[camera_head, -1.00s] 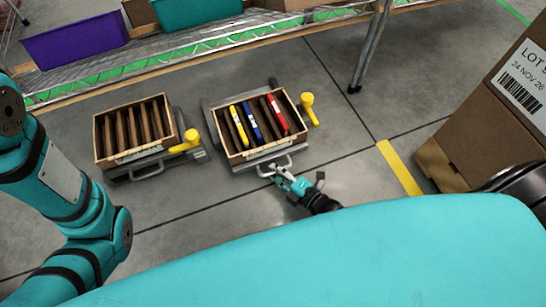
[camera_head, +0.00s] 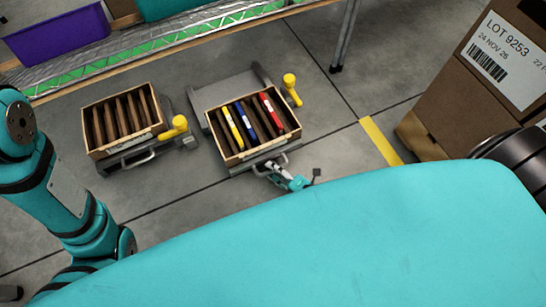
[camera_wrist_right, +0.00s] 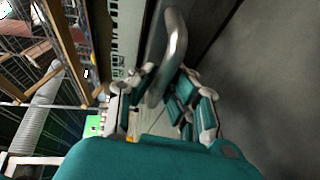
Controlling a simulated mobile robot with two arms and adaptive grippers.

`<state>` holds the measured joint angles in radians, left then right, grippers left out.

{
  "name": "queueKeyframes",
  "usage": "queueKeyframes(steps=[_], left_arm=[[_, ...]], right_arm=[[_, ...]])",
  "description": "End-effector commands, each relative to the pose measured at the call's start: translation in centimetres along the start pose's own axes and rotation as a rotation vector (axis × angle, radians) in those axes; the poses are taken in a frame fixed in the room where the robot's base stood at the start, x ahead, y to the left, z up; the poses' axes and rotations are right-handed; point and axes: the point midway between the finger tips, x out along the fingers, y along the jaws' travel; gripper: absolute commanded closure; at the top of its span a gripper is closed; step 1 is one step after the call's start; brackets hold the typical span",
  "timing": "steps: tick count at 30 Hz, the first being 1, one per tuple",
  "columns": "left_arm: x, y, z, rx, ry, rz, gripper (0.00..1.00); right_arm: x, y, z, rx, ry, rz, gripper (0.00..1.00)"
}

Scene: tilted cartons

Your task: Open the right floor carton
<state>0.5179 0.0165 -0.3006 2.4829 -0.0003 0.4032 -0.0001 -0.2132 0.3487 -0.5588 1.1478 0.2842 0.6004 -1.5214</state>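The right floor carton (camera_head: 254,152) is an open wooden box with dark dividers and a yellow, a blue and a red item in its slots. It sits forward on a grey base (camera_head: 232,88), whose bare rear part shows behind it. A metal handle (camera_wrist_right: 174,45) is at its front. My right gripper (camera_head: 272,170) is at this handle; in the right wrist view its fingers (camera_wrist_right: 162,88) close around the bar. My left arm shows at the left, but its gripper is out of view.
A similar left carton (camera_head: 90,152) with empty slots stands beside it, with a yellow knob (camera_head: 178,123). Another yellow knob (camera_head: 290,82) is at the right carton. A shelf with a purple bin (camera_head: 60,38) is behind. A big labelled box (camera_head: 450,95) stands right.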

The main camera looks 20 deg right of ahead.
Motion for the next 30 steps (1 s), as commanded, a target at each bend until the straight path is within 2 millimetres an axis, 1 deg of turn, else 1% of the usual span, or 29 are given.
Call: queueKeyframes(steps=[1,5,14,17,25,27,30], left_arm=[[0.0,0.0,0.0,0.0,0.0,0.0,0.52],[0.0,0.0,0.0,0.0,0.0,0.0,0.52],[0.0,0.0,0.0,0.002,0.002,0.002,0.52],[0.0,0.0,0.0,0.001,0.002,0.002,0.52],[0.0,0.0,0.0,0.001,0.001,0.001,0.52],[0.0,0.0,0.0,0.001,0.001,0.001,0.52],[0.0,0.0,0.0,0.001,0.001,0.001,0.52]], right_arm=[[0.0,0.1,0.0,-0.001,0.0,0.001,0.81],[0.0,0.0,0.0,-0.002,0.0,-0.001,0.64],[-0.3,-0.1,0.0,-0.003,0.001,-0.004,0.64],[-1.4,-0.2,0.0,-0.002,0.0,-0.006,0.64],[-5.8,-0.2,0.0,-0.001,0.0,-0.005,0.64],[-6.6,-0.1,0.0,-0.002,0.0,-0.003,0.64],[-7.3,-0.1,0.0,-0.003,0.001,-0.002,0.64]])
